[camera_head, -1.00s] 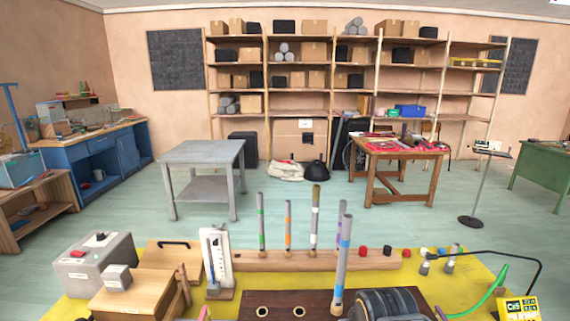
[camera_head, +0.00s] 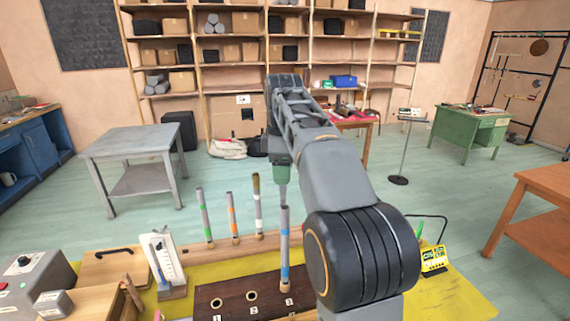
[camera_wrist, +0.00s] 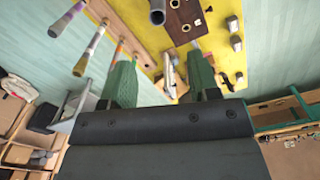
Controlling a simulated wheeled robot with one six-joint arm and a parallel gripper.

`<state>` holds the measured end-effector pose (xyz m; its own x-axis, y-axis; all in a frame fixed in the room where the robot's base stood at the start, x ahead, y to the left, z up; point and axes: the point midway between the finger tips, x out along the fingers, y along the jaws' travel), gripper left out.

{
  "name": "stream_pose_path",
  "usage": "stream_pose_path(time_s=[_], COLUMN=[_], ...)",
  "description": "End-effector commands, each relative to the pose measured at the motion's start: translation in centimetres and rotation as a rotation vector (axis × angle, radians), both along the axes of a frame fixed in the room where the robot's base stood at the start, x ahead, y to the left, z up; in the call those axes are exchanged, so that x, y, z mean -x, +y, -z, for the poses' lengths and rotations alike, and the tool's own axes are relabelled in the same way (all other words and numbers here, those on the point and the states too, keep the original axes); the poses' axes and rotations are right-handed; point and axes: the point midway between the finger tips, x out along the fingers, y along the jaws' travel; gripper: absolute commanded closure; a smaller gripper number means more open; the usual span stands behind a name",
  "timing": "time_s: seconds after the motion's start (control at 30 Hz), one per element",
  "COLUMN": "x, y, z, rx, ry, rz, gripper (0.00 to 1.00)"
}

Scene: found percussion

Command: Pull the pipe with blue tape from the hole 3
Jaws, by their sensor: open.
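The grey pipe with blue tape (camera_head: 285,250) stands upright at hole 3 of the dark brown board (camera_head: 238,303). In the wrist view the open end of a grey pipe (camera_wrist: 157,17) shows beyond my fingers, beside the dark board (camera_wrist: 185,18). My gripper (camera_head: 282,188) hangs above the pipe's top in the head view. In the wrist view its two green fingers (camera_wrist: 163,58) are spread apart with nothing held between them. The pipe's top and the fingertips nearly line up in the head view, so the exact gap is hard to tell.
Pipes with green (camera_head: 204,216), orange (camera_head: 232,218) and white (camera_head: 257,205) bands stand in a wooden rack behind the board. A white gauge stand (camera_head: 163,264) is at left. My arm hides things at right. A yellow meter (camera_head: 433,259) lies there.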

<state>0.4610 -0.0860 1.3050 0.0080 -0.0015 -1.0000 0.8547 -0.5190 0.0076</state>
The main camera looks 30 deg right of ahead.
Motion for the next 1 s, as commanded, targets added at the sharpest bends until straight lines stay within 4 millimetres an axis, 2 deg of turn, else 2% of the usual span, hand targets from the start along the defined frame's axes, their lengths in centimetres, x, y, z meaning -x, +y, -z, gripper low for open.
stream_pose_path(time_s=[0.17, 0.7, 1.0], x=[-0.2, -0.2, -0.2], y=[-0.5, -0.5, -0.5], z=[0.6, 9.8, 12.6], rx=[-0.002, -0.002, -0.002], ry=[0.012, 0.012, 0.009], rz=[-0.031, -0.030, -0.031], gripper=[0.44, 0.44, 0.44])
